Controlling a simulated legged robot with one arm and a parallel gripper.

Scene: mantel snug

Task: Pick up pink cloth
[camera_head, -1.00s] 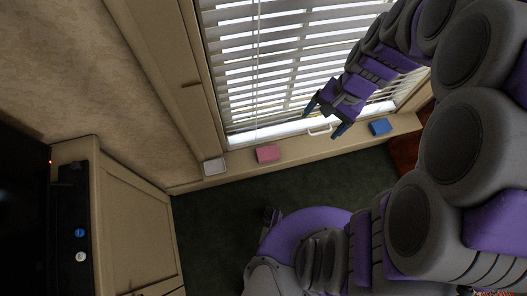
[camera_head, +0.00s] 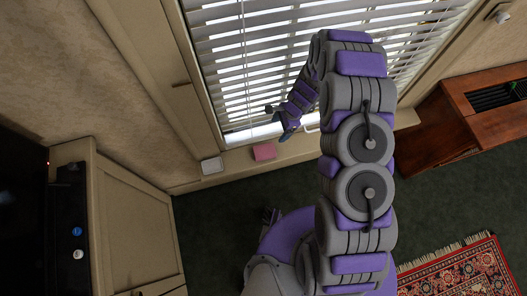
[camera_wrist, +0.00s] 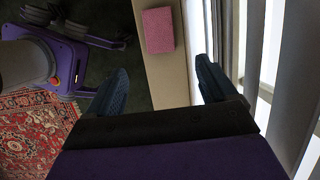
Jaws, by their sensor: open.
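The pink cloth (camera_head: 264,151) is a flat, folded square lying on the window sill (camera_head: 236,161). In the wrist view the pink cloth (camera_wrist: 158,30) lies at the top, ahead of the space between my fingers. My gripper (camera_wrist: 158,84) is open and empty, with its two dark teal fingers apart. In the head view my gripper (camera_head: 279,122) hangs just above and right of the cloth, in front of the blinds, and does not appear to touch it. My arm hides part of the sill to the right.
Window blinds (camera_head: 250,65) stand behind the sill. A wooden cabinet (camera_head: 440,135) stands right, with a red patterned rug (camera_head: 455,275) in front.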

